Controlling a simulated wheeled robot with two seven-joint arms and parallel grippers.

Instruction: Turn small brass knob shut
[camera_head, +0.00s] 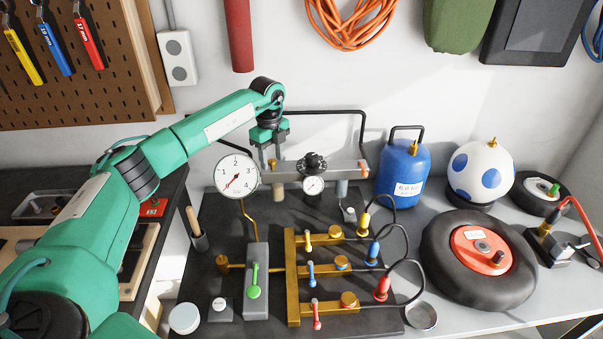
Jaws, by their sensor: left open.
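A small brass knob (272,163) sits on the grey bar (330,172) at the back of the bench. My left gripper (270,150) points down from above, its fingers open just over this knob. I cannot tell whether the fingers touch or straddle it. My right gripper is not in view.
A round pressure gauge (237,175) stands just left of the gripper. A brass manifold (292,270) with yellow, blue and red levers and hoses lies in front. A blue tank (400,175), ball (482,172) and wheel (478,258) fill the right.

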